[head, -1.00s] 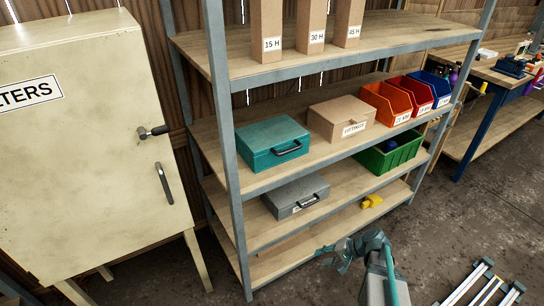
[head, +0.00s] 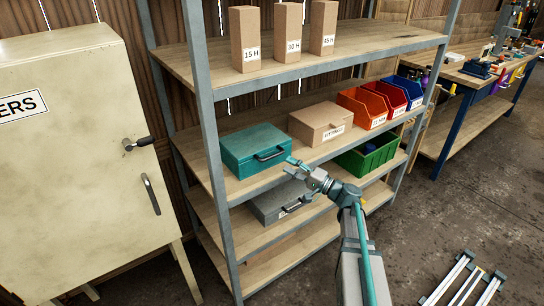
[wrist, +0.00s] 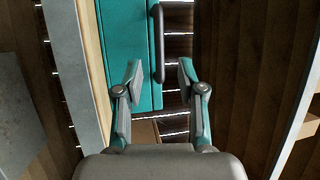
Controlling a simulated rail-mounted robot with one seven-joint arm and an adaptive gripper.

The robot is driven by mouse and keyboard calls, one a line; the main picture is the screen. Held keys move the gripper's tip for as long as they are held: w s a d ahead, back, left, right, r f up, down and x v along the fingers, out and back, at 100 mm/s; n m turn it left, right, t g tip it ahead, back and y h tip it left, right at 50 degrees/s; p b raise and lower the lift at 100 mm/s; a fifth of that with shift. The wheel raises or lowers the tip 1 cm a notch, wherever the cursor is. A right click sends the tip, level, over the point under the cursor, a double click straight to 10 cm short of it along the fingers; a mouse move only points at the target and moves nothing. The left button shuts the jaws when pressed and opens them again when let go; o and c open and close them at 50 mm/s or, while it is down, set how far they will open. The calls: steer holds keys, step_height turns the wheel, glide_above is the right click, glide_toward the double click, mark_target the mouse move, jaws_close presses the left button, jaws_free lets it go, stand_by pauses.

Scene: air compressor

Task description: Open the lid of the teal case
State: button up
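The teal case (head: 252,148) lies flat with its lid down on the middle shelf, at its left end. Its dark handle (head: 269,155) is on the front face. In the wrist view the case (wrist: 125,40) and its handle (wrist: 158,45) fill the upper middle, turned sideways. My gripper (head: 290,167) is in front of the case, near its front right corner. In the wrist view my gripper (wrist: 160,78) has its two fingers apart with nothing between them, and the handle is beyond the fingertips. I cannot tell the exact gap to the case.
A tan case (head: 321,122) stands right of the teal case, then an orange bin (head: 362,108). A grey case (head: 280,202) lies on the shelf below, beside a green bin (head: 368,158). The upper shelf (head: 400,38) holds upright boxes. A shelf post (head: 208,130) stands left of the teal case.

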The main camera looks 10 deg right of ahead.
mark_target(273, 156)
steer(key=p+x, duration=0.1)
steer(key=x, duration=0.6)
steer(key=shift+w+a+p, duration=0.2)
steer(key=shift+a+p, duration=0.1)
jaws_close()
